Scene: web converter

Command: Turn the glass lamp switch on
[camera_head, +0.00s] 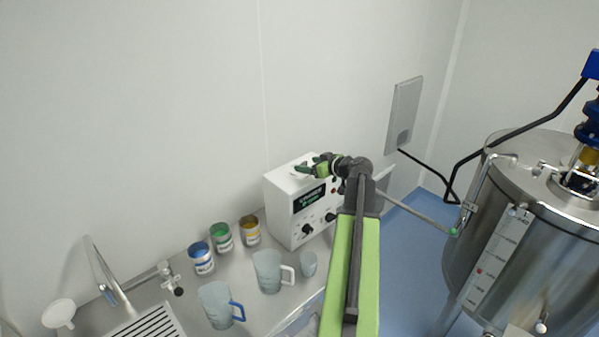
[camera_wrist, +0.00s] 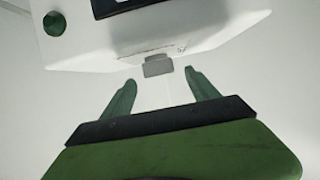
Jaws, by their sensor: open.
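A white control box (camera_head: 282,225) with a lit green display (camera_head: 309,198) and dark knobs stands on the steel counter against the wall. My gripper (camera_head: 313,165) is over the top of this box in the head view. In the wrist view, my gripper (camera_wrist: 158,88) is open, with its two green fingers apart and nothing between them. A small grey tab (camera_wrist: 158,66) on the white box (camera_wrist: 190,42) edge lies just beyond the fingertips, between them; I cannot tell whether it is the lamp switch. A green knob (camera_wrist: 55,23) is at the upper left. No switch is clearly labelled.
Blue (camera_head: 202,262), green (camera_head: 221,238) and yellow (camera_head: 249,233) labelled tins and glass jugs (camera_head: 268,272) stand left of my arm. A large steel tank (camera_head: 520,230) with pipes is at the right. A grey panel (camera_head: 404,115) is on the wall.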

